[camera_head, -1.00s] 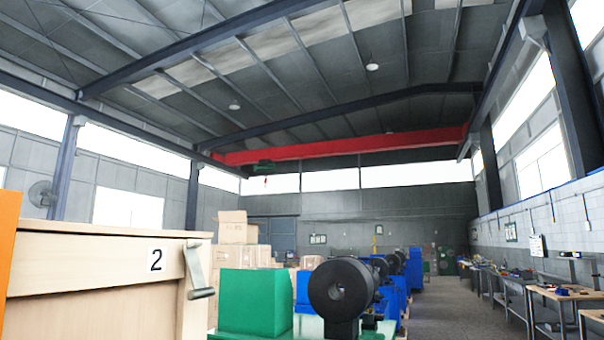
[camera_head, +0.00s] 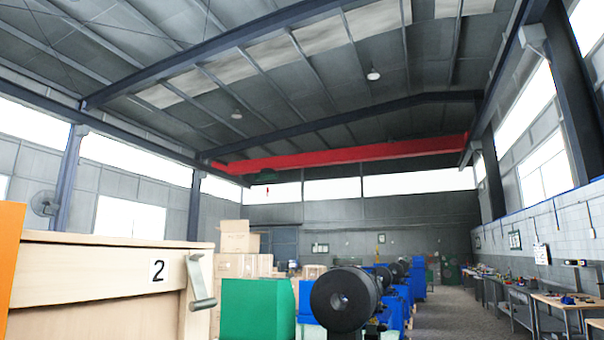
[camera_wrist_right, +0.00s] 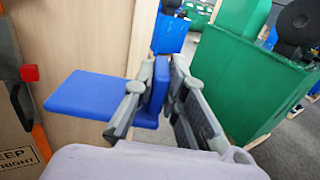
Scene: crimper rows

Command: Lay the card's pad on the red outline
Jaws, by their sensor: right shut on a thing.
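My right gripper (camera_wrist_right: 163,84) is shut on a blue piece (camera_wrist_right: 84,96) in the right wrist view. I take this piece for the card. Its flat blue plate sticks out to the left of the fingers, and an upright blue block sits between them. The held piece is in front of a pale wooden panel (camera_wrist_right: 95,35); I cannot tell whether it touches it. No red outline can be made out in either view. My left gripper is in neither view, and neither gripper shows in the head view.
A wooden cabinet (camera_head: 90,290) marked 2, with a metal handle (camera_head: 200,283), stands at left. A green block (camera_head: 255,307) and black-and-blue machines (camera_head: 345,298) stand right of it. Workbenches (camera_head: 560,298) line the right wall. The floor (camera_head: 440,312) between is clear.

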